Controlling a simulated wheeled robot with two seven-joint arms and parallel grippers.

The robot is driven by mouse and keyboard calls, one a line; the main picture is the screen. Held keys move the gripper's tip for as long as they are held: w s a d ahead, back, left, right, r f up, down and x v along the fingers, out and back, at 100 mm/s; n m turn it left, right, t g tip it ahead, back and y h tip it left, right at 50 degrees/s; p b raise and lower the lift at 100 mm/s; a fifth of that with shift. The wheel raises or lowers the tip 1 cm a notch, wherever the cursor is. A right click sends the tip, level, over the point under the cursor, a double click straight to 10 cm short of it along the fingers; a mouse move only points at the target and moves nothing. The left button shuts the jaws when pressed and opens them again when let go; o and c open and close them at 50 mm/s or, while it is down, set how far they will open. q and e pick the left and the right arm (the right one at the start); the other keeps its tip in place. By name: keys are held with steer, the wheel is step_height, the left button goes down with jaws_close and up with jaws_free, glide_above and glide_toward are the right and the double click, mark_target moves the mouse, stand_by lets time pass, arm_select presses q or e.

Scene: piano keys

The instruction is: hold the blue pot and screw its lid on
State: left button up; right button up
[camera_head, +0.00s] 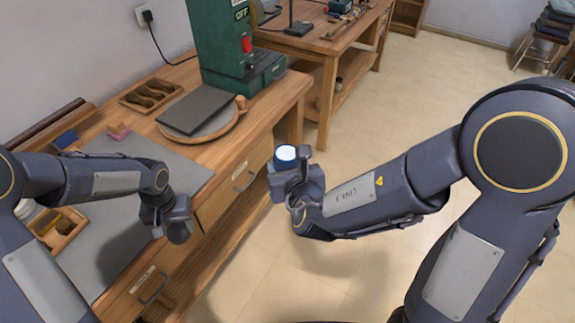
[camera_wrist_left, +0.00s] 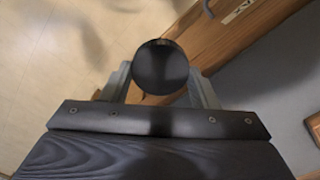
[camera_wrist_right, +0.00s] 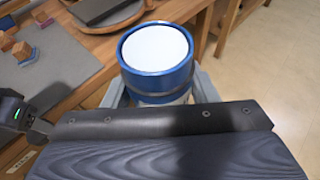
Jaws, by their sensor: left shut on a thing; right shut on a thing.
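The blue pot (camera_wrist_right: 157,58) is a short blue cylinder with a pale, flat-looking round top, held upright between the fingers of my right gripper (camera_wrist_right: 156,92). In the head view the pot (camera_head: 286,153) stands above the wrist, over the floor, right of the workbench. My left gripper (camera_head: 175,218) is shut on a dark round lid (camera_wrist_left: 160,66), which also shows as a dark disc-like shape (camera_head: 180,232) in the head view. It hangs at the bench's front edge, lower and left of the pot. Lid and pot are well apart. The lid's inner side is not clear.
The workbench (camera_head: 150,255) with its grey mat lies at the left. A dark slab on a round wooden board (camera_head: 205,137), a wooden tray (camera_head: 152,93) and a green machine (camera_head: 225,45) stand on it. Open floor (camera_head: 255,270) lies between bench and right arm.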

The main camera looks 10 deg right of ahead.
arm_select(q)
steer(key=w+d+r, duration=0.6)
step_height(320, 180, up, 23)
glide_above(286, 152)
steer(key=shift+w, duration=0.1)
steer(key=shift+f, duration=2.05)
steer(key=shift+f, duration=0.85)
